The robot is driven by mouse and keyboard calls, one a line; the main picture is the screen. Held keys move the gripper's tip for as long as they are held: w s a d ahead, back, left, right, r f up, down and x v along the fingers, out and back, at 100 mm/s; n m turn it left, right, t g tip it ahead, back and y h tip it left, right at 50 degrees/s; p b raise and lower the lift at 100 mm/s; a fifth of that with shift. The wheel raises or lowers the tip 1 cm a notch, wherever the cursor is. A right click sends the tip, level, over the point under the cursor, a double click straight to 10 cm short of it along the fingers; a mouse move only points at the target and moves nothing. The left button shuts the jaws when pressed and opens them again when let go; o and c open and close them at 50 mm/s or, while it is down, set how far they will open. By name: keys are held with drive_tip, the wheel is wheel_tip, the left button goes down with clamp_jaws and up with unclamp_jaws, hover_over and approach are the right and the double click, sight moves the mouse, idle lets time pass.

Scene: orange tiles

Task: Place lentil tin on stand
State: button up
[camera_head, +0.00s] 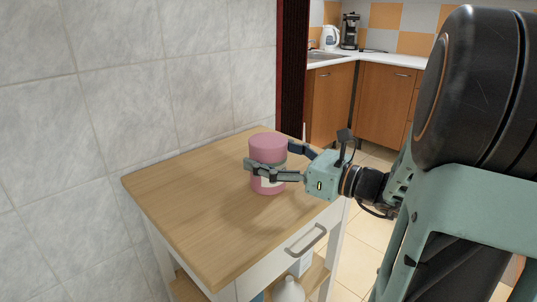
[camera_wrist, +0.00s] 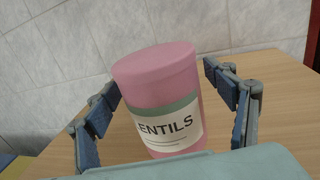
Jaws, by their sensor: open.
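The lentil tin (camera_head: 268,150) is a pink cylinder with a lid, standing upright on a wooden-topped stand (camera_head: 190,215). In the wrist view the tin (camera_wrist: 162,75) shows a white label reading "ENTILS" and a grey-green band. My gripper (camera_head: 268,166) reaches in from the right, with its fingers on either side of the tin. In the wrist view my gripper (camera_wrist: 165,100) is open, with a gap visible between the tin and the right finger. The left finger is close to the tin; I cannot tell whether it touches. The tin's base is partly hidden in the wrist view.
The stand has a drawer handle (camera_head: 306,240) at its front and a lower shelf with a white bottle (camera_head: 288,290). A tiled wall (camera_head: 130,80) borders it behind and left. Kitchen cabinets (camera_head: 385,100) stand at the back right. The stand's left top is clear.

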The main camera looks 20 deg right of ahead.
drive_tip(key=shift+r, duration=0.15)
drive_tip(key=p+v, duration=0.3)
drive_tip(key=v, duration=0.8)
drive_tip(key=shift+s+d, duration=0.3)
drive_tip(key=shift+s, duration=0.1)
